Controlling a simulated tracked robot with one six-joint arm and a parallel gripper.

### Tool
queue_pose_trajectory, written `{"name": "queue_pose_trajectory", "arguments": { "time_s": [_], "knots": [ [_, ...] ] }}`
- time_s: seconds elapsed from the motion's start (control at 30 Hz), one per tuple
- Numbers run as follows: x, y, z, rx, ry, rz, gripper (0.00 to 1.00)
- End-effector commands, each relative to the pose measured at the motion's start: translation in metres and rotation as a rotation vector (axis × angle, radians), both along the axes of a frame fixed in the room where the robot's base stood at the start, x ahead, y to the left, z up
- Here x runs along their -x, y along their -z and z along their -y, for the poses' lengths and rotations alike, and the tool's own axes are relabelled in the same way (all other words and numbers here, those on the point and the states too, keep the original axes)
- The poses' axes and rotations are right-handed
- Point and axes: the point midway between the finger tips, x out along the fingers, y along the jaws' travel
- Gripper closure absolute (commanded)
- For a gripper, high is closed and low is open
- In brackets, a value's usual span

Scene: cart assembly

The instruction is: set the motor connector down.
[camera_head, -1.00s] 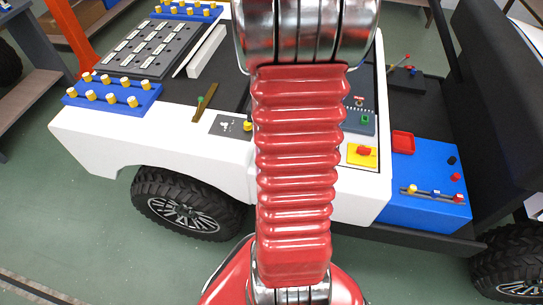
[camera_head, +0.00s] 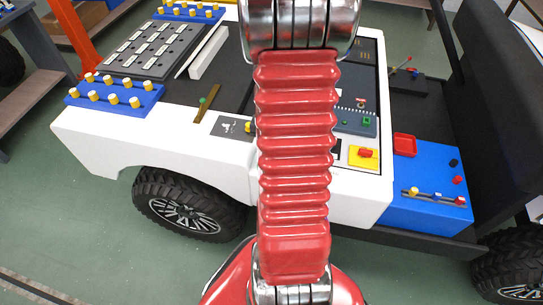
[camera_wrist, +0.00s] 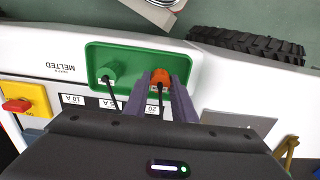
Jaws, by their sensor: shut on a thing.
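In the wrist view, my gripper (camera_wrist: 160,88) has its two grey-purple fingers shut on an orange connector (camera_wrist: 160,75) with a black cable. The connector is over the right part of a green tray (camera_wrist: 137,53) set in the white cart body. I cannot tell whether it touches the tray floor. In the head view my gripper and the tray are hidden behind my red arm.
Amp labels (camera_wrist: 72,99) line the tray's near edge. A yellow panel with a red switch (camera_wrist: 18,105) is at left, and it shows in the head view (camera_head: 364,157). A black tyre (camera_wrist: 245,42) lies beyond the white body. A blue panel (camera_head: 425,190) is at right.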

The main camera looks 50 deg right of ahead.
Motion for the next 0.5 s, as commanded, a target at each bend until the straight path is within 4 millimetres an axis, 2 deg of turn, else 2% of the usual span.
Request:
{"name": "queue_pose_trajectory", "arguments": {
  "time_s": [0.2,0.23,0.5],
  "knots": [
    [-0.0001,0.0007,0.0000,0.000,0.000,0.000,1.00],
    [-0.0001,0.0011,0.0000,0.000,0.000,0.000,0.76],
    [-0.0002,0.0007,0.0000,0.000,0.000,0.000,0.58]
  ]
}}
